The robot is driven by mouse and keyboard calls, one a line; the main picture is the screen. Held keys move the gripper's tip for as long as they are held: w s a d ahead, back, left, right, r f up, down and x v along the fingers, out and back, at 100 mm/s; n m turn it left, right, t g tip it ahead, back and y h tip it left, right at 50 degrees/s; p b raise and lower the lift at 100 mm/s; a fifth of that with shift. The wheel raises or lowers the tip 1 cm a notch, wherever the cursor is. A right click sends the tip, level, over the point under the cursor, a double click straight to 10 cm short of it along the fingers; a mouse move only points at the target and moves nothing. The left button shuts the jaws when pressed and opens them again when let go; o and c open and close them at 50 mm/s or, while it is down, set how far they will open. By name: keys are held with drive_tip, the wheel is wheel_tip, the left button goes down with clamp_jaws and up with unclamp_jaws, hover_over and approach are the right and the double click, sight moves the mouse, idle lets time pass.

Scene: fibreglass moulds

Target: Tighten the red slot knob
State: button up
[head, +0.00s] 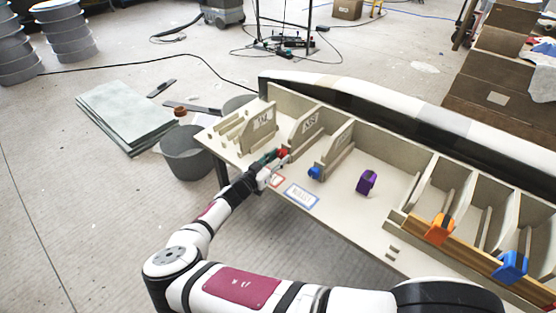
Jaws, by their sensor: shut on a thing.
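The red slot knob (284,153) shows as a small red patch at the front of the left part of the pale bench. My gripper (278,160) reaches it from the front left and is shut on it. The fingers hide much of the knob, so its turn angle cannot be told. A dark green piece (266,158) shows just left of the fingers. A blue knob (314,173) sits to the right of my gripper, apart from it.
Upright slotted panels (307,122) stand behind my gripper. A purple clamp-like piece (366,182) stands on the bench top. An orange block (439,229) and a blue block (511,266) sit on the right rail. A grey bucket (187,153) stands left of the bench. Red- and blue-framed labels lie before the knobs.

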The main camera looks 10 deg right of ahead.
drive_tip(key=m, duration=0.1)
drive_tip(key=m+b, duration=0.2)
drive_tip(key=shift+a+f+m, duration=0.1)
drive_tip(key=shift+f+m, duration=0.15)
drive_tip(key=shift+m, duration=0.15)
drive_tip(key=m+b, duration=0.2)
drive_tip(key=b, duration=0.1)
drive_tip(key=shift+w+m+b, duration=0.1)
drive_tip(key=shift+m+b, duration=0.2)
drive_tip(key=shift+b, duration=0.1)
drive_tip(key=m+b, duration=0.4)
drive_tip(key=b, duration=0.3)
drive_tip(key=shift+m, duration=0.3)
drive_tip(key=m+b, duration=0.1)
drive_tip(key=b, duration=0.2)
drive_tip(key=shift+r+m+b, duration=0.15)
drive_tip(key=shift+m+b, duration=0.25)
drive_tip(key=shift+w+a+r+m+b, duration=0.15)
drive_tip(key=shift+m+b, duration=0.15)
drive_tip(key=shift+b, duration=0.2)
drive_tip(key=o, duration=1.2)
drive_tip(key=shift+c, duration=0.2)
drive_tip(key=v, duration=1.2)
